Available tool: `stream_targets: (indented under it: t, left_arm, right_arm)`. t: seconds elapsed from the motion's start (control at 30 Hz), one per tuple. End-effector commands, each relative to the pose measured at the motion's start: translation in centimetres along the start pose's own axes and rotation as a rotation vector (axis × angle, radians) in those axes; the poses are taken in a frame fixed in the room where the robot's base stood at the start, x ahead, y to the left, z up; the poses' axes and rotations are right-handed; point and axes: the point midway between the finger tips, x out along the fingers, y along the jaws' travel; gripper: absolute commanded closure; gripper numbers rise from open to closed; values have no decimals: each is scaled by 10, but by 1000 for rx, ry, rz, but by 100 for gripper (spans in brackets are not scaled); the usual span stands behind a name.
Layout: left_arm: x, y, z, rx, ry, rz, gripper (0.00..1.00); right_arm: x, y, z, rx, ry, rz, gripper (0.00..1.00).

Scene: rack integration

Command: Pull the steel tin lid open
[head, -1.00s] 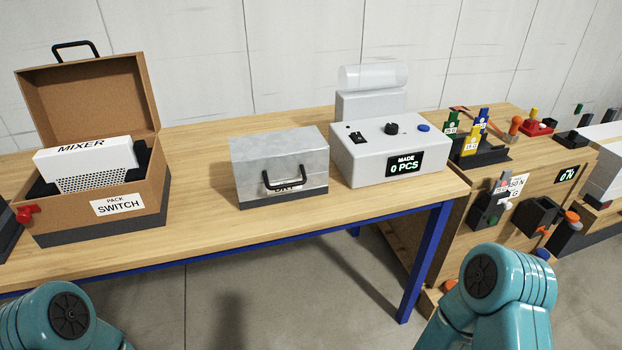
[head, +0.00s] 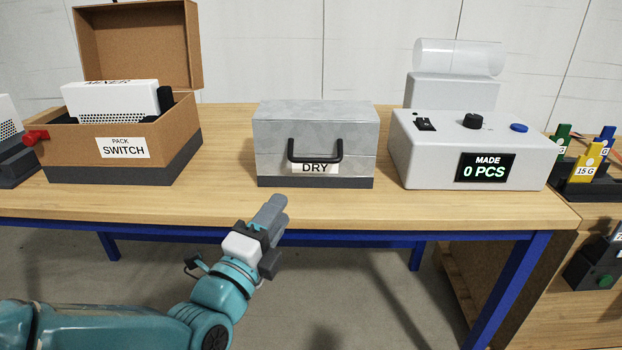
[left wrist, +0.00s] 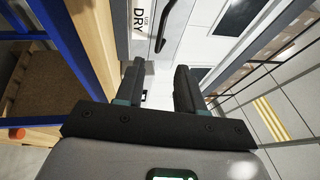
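The steel tin (head: 315,140) stands on the wooden table with its lid closed. Its front carries a black handle (head: 315,155) and a label reading DRY. My left gripper (head: 277,208) is in front of the table's front edge, below and left of the handle, apart from the tin. In the left wrist view its two fingers (left wrist: 158,85) are spread with nothing between them, and the DRY label (left wrist: 138,22) and the dark handle (left wrist: 168,25) show beyond them. My right gripper is in neither view.
The wooden tabletop (head: 400,205) is bare in front of the tin.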

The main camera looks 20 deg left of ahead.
Motion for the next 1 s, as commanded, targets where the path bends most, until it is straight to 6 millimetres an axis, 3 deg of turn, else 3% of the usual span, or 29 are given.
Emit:
stream_targets:
  t: [0.17,0.6,0.8,1.0]
  left_arm:
    - [28,-3,5,5,-3,0,62]
    - [125,-1,10,1,-3,3,62]
    - [149,0,8,0,-1,3,62]
    - [155,0,6,0,0,4,62]
  right_arm:
    - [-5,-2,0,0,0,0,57]
    - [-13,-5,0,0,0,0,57]
    - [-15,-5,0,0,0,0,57]
    - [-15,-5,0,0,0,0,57]
